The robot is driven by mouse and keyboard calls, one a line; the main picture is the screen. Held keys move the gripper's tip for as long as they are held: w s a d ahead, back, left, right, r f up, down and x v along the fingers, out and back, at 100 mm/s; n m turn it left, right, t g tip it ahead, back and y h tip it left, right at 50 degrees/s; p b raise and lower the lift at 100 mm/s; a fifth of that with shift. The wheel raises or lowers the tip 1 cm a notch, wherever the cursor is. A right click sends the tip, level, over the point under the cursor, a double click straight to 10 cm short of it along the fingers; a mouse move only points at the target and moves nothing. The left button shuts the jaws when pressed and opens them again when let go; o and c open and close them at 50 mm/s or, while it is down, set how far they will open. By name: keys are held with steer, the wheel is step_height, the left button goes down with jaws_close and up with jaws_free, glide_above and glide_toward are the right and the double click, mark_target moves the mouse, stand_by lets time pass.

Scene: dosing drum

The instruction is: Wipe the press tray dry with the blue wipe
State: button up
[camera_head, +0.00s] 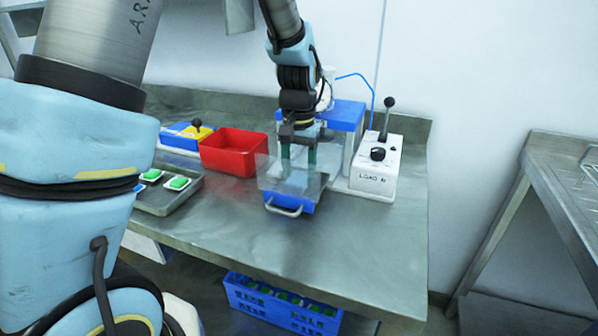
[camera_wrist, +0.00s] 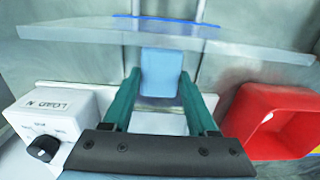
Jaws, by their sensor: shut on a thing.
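My gripper (camera_head: 298,165) is at the press, behind its clear guard (camera_head: 270,178). It points down and is shut on the blue wipe (camera_wrist: 162,72), a light-blue piece between the green fingertips in the wrist view. The wipe is hard to make out in the head view. The press tray (camera_head: 292,206) is blue with a metal handle and shows below the guard at the front of the press. Its inside is mostly hidden by the guard and my gripper. I cannot tell whether the wipe touches it, or whether the tray is wet.
A white box (camera_head: 376,166) with a black knob and lever stands right of the press. A red bin (camera_head: 233,152) stands left of it. A grey tray (camera_head: 165,200) with green-and-white pieces is nearer. A blue crate (camera_head: 282,305) sits below. The bench's right front (camera_head: 370,240) is clear.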

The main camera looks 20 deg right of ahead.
steer(key=shift+f, duration=0.75)
stand_by(1.2)
steer(key=shift+s, duration=0.1)
steer(key=shift+s+d+r, duration=0.1)
steer(key=shift+s+d, duration=0.45)
steer(key=shift+d, duration=0.15)
steer(key=shift+w+a, duration=0.1)
steer(key=shift+w+a, duration=1.2)
steer(key=shift+a, duration=0.15)
steer(key=shift+s+d+p, duration=0.65)
steer(key=shift+s+d, duration=0.55)
steer(key=shift+d, duration=0.15)
steer(key=shift+w+a, duration=0.1)
